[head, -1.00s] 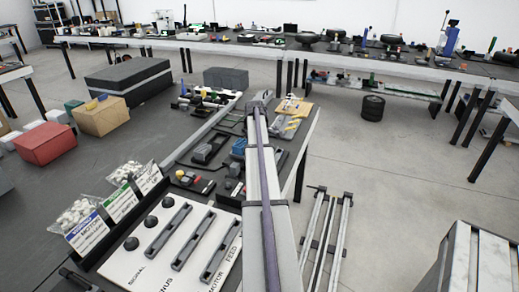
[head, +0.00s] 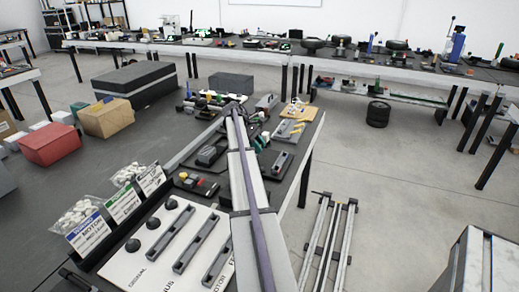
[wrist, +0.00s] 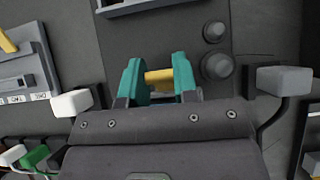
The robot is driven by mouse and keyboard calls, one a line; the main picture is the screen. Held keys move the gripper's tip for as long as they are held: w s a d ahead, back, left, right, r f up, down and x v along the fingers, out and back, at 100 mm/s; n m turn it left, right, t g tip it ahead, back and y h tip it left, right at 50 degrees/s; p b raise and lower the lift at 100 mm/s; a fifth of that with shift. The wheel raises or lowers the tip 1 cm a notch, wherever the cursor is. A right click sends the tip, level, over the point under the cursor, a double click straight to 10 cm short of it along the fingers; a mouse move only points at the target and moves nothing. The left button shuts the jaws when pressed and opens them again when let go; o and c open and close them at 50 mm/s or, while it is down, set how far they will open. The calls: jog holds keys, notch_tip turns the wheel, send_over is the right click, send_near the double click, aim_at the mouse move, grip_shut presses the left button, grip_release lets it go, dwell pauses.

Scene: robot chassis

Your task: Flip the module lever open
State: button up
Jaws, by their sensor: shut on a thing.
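In the wrist view, my gripper (wrist: 158,88) has two teal fingers with a short yellow bar (wrist: 157,76) between them. The fingers are shut on this bar, which looks like a lever handle. The fingers and the gripper body hide the part below it, so I cannot tell the lever's angle. In the head view, my arm reaches over the bench and hides most of the spot where its end works. A second module (wrist: 28,70) with a yellow lever (wrist: 7,41) stands at the left of the wrist view.
Two dark round knobs (wrist: 217,65) stand close to the right of the fingers. A grey module (wrist: 130,5) lies just above them in the wrist view. In the head view, a white panel (head: 140,268) with knobs and handles lies in front, and red (head: 48,144) and tan (head: 106,117) boxes stand left.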

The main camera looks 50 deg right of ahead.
dwell(0.4)
jog(key=o, duration=0.9)
jog(key=p+v, duration=0.8)
jog(key=v, duration=0.3)
jog(key=shift+p, duration=0.3)
jog(key=shift+f, duration=0.1)
